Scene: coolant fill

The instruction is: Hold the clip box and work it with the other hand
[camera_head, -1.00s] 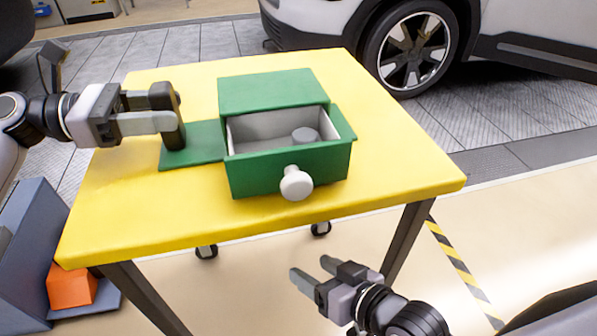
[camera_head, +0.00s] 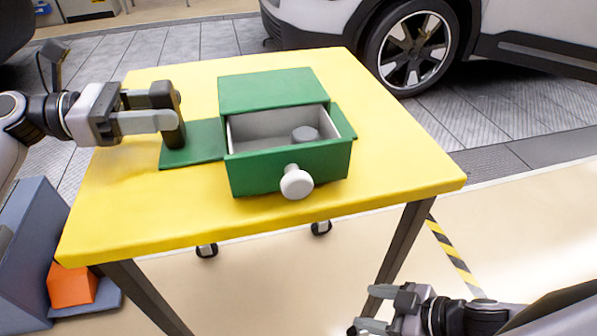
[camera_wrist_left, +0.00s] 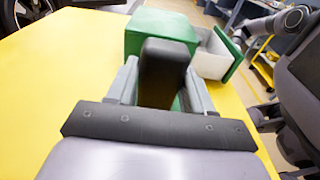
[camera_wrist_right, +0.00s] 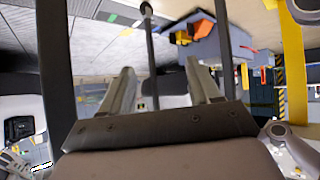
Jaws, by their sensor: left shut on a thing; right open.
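The green clip box (camera_head: 265,92) sits on the yellow table with its drawer (camera_head: 290,168) pulled out towards the front. A white round knob (camera_head: 296,182) is on the drawer front, and a grey round piece (camera_head: 305,134) lies inside the drawer. A dark upright handle (camera_head: 173,115) stands on the box's green base plate at the left. My left gripper (camera_head: 150,108) is shut on this handle, which also shows between the fingers in the left wrist view (camera_wrist_left: 163,75). My right gripper (camera_head: 376,308) is open and empty, below and in front of the table, apart from the box.
The yellow table (camera_head: 400,160) is clear around the box. A car (camera_head: 420,45) stands behind it. A blue-grey bin (camera_head: 35,235) with an orange block (camera_head: 72,285) is on the floor at the left.

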